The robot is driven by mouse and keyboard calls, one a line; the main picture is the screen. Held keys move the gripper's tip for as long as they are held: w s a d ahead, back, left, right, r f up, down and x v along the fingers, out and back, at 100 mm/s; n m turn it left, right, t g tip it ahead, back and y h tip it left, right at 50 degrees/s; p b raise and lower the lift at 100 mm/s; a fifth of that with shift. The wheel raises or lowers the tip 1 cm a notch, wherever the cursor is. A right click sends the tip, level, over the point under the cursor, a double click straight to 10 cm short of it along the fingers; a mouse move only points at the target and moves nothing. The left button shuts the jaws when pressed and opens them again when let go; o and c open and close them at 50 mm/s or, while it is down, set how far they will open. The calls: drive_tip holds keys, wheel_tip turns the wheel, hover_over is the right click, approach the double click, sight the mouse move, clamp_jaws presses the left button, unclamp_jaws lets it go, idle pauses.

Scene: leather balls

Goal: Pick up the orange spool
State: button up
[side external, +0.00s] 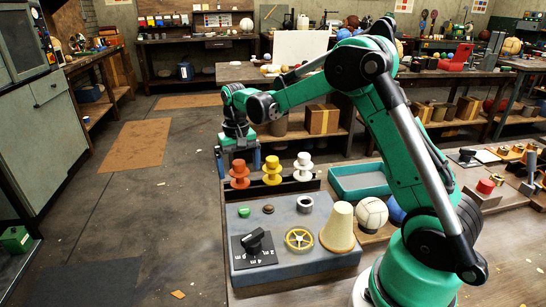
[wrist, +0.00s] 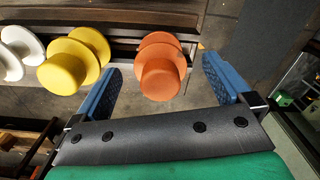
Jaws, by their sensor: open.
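The orange spool (side external: 239,174) stands at the left end of a row of three spools on a dark rack at the back of the table. In the wrist view the orange spool (wrist: 161,72) lies between the two blue fingers, in line with the gap and beyond the palm. My gripper (side external: 239,158) is open and empty, just above and behind the orange spool in the side view. In the wrist view my gripper (wrist: 160,83) has its fingers on either side of the spool.
A yellow spool (side external: 272,168) and a white spool (side external: 303,166) stand to the right on the rack. The yellow spool (wrist: 73,68) is close to the left finger. In front is a grey panel (side external: 290,266) with a knob, yellow wheel and cone. A teal tray (side external: 335,191) lies to the right.

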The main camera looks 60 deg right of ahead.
drive_tip(key=shift+f, duration=0.8)
drive_tip(key=c, duration=1.3)
drive_tip(key=shift+o, duration=0.2)
drive_tip(key=shift+r, duration=0.15)
